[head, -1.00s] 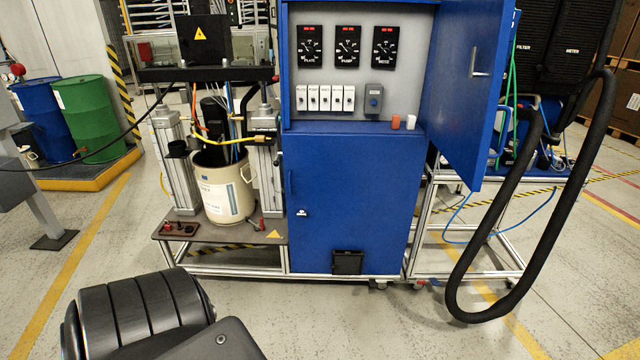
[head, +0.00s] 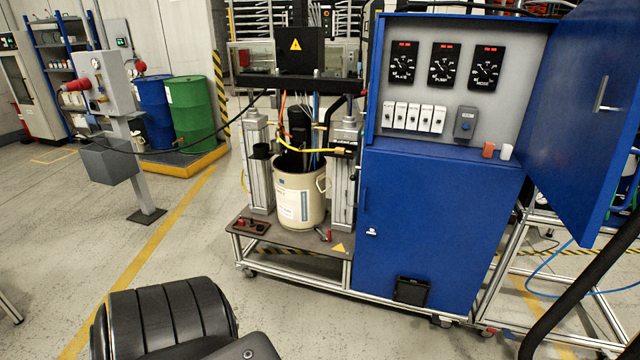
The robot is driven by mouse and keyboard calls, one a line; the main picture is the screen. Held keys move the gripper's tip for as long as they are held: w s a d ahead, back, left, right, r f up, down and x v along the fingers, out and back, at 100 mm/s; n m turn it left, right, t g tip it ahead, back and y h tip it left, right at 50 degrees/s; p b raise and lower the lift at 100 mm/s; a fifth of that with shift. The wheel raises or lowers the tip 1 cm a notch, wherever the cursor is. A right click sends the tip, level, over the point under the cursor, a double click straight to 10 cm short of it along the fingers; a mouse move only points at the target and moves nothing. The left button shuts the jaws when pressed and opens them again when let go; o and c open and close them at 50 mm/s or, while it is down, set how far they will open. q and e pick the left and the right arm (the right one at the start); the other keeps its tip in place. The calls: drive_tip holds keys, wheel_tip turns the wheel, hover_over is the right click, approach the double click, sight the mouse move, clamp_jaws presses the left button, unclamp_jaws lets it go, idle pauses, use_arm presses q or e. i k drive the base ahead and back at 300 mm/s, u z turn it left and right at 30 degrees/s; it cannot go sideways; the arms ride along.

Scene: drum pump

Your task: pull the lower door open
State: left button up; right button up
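The lower door (head: 440,235) is a blue panel on the front of the cabinet, below the shelf edge. It looks shut. The upper door (head: 585,120) stands swung open to the right, showing gauges (head: 445,66) and white switches (head: 413,117). A black, ribbed part of my own arm shows at the bottom left, apart from the cabinet. Neither gripper's fingers are in view.
A cream drum (head: 299,195) stands in the pump frame left of the cabinet. A grey post stand (head: 135,170) and green barrel (head: 191,110) are further left. A black hose (head: 580,295) hangs at the right. The floor before the cabinet is clear.

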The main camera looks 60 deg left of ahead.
sight(440, 223)
drive_tip(key=u, duration=0.75)
drive_tip(key=i, duration=1.35)
drive_tip(key=z, duration=0.2)
